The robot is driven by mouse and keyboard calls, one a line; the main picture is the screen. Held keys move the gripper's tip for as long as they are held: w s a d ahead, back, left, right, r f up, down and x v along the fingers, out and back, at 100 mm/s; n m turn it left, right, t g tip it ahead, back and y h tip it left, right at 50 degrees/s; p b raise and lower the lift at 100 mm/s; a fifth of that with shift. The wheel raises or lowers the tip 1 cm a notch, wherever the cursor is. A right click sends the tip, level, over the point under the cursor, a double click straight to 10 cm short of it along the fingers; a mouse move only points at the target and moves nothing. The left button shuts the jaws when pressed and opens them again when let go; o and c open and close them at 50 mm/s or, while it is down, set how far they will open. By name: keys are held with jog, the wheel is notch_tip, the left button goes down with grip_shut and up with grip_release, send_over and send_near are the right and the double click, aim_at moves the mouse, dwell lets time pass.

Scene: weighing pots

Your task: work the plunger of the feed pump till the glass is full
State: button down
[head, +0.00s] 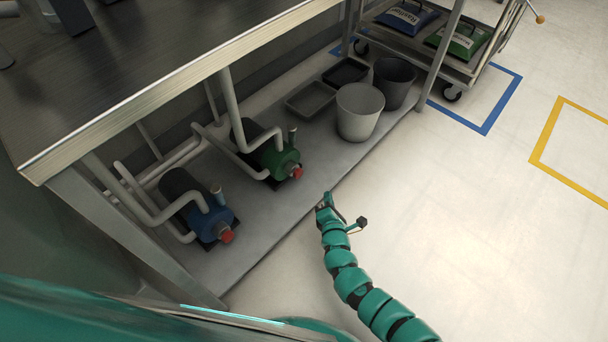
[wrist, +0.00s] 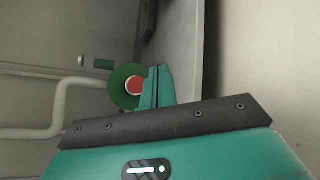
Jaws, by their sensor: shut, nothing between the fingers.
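Two pumps sit on the low shelf under the bench: a green pump (head: 275,158) and a blue pump (head: 203,215). Each has a red end knob facing outward, on the green one (head: 297,172) and the blue one (head: 227,236). Each carries a small grey upright stub, on the green one (head: 292,134) and the blue one (head: 217,194). I cannot tell whether a stub is the glass, or its level. My gripper (head: 323,200) is shut and empty, off the shelf's front edge near the green pump. In the wrist view, its fingers (wrist: 157,88) partly overlap the green pump's face, right beside its red knob (wrist: 134,86).
Pale pipes (head: 233,107) run behind and above the pumps. A light bucket (head: 359,112), a dark bucket (head: 394,82) and trays (head: 311,99) stand farther along the shelf. The bench top (head: 130,75) overhangs the pumps. A cart (head: 470,70) holds bags. The floor at right is clear.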

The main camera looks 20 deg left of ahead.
aim_at(298, 173)
dwell(0.3)
jog(key=shift+w+a+b, duration=0.3)
jog(key=shift+w+a, duration=0.2)
jog(key=shift+a, duration=0.9)
jog(key=shift+w+a+b, duration=0.25)
jog(key=shift+w+a, duration=0.25)
jog(key=shift+a, duration=0.9)
jog(key=shift+w+a+b, duration=0.3)
jog(key=shift+w+a, duration=0.2)
jog(key=shift+a, duration=0.9)
